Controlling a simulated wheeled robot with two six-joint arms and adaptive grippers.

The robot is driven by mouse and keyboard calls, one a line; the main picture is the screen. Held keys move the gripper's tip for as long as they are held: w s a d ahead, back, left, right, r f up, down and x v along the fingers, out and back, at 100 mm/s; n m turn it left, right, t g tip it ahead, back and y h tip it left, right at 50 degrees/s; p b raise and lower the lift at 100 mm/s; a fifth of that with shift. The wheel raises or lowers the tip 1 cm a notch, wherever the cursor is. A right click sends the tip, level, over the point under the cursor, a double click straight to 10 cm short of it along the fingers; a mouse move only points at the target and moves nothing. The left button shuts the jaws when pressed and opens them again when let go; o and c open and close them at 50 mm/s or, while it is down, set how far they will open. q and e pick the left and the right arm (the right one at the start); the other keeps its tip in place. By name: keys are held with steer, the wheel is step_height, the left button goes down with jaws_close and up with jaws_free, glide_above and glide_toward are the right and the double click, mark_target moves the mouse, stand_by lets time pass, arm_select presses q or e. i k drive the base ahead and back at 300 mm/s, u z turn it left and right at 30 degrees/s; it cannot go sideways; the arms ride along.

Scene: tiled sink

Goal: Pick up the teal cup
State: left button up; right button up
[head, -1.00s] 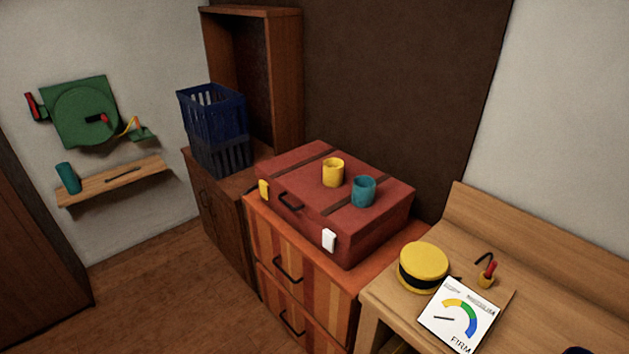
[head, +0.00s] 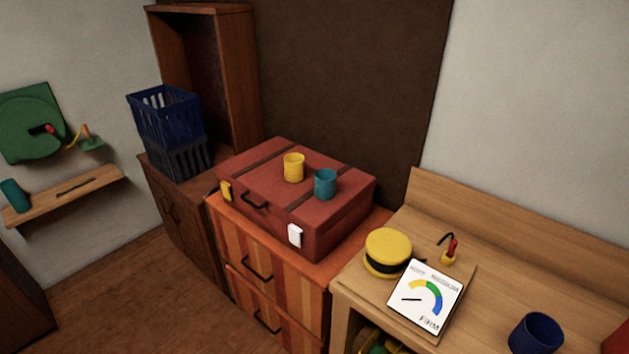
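A teal cup (head: 325,184) stands upright on top of a red-brown suitcase (head: 262,212), near its right side. A yellow cup (head: 293,167) stands just to its left and a little behind, apart from it. The suitcase lies flat on an orange striped drawer cabinet (head: 240,262). A teal cylinder (head: 15,195) also sits on a small wall shelf (head: 95,186) at the far left. Neither of my grippers shows in the head view.
A wooden bench (head: 478,290) on the right holds a yellow hat-like round box (head: 388,250), a white gauge card (head: 425,296), a small red-handled item (head: 450,254) and a dark blue cup (head: 536,334). Blue crates (head: 166,115) stand on the brown cabinet at left. Floor (head: 120,290) at lower left is clear.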

mark_target(325, 178)
steer(key=u, duration=0.4)
steer(key=k, duration=0.55)
steer(key=u, duration=0.75)
steer(key=i, duration=0.5)
steer(key=z, duration=0.9)
steer(key=i, duration=0.65)
steer(key=z, duration=0.8)
